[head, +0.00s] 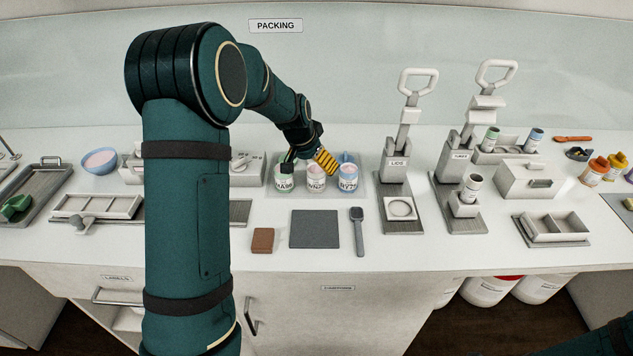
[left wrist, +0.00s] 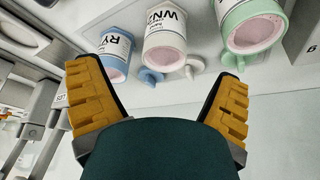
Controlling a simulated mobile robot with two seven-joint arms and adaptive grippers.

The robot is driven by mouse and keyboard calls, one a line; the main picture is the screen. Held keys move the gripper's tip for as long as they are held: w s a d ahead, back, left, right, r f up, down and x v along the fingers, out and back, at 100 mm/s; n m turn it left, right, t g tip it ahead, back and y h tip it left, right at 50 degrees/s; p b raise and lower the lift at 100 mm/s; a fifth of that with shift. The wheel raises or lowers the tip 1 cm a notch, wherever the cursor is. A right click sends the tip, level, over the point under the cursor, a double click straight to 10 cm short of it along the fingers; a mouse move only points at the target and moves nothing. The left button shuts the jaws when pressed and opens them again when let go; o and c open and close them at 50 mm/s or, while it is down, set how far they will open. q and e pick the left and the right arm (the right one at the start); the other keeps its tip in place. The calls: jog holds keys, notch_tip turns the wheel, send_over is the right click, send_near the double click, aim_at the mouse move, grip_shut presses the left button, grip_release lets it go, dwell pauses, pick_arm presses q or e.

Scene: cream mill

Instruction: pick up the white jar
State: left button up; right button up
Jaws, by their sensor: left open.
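The white jar (head: 316,183) stands upright in the middle of a row of three, between a green jar (head: 283,183) and a blue jar (head: 347,182). Its dark lettering begins "WN", and pink contents show at its open top. In the left wrist view the white jar (left wrist: 165,50) is between the blue jar (left wrist: 115,55) and the green jar (left wrist: 251,25). My left gripper (head: 306,162) is open and empty by the jars' tops. In the left wrist view its yellow-padded fingers (left wrist: 160,75) are wide apart, with the white jar ahead between them. My right gripper is out of view.
The jars stand on a grey tray (head: 270,188). A dark grey mat (head: 315,229), a brown block (head: 263,240) and a grey spatula (head: 358,232) lie in front. A lever press (head: 397,175) stands to the right. My left arm hides part of the counter.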

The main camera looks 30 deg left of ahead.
aim_at(316, 172)
pick_arm(q)
jog(key=shift+a+b+x, duration=0.15)
jog(key=shift+b+x, duration=0.1)
jog(key=shift+x, duration=1.2)
jog(key=shift+a+b+x, duration=0.15)
jog(key=shift+b+x, duration=0.05)
jog(key=shift+x, duration=1.3)
jog(key=shift+c, duration=0.2)
jog(key=c, duration=1.3)
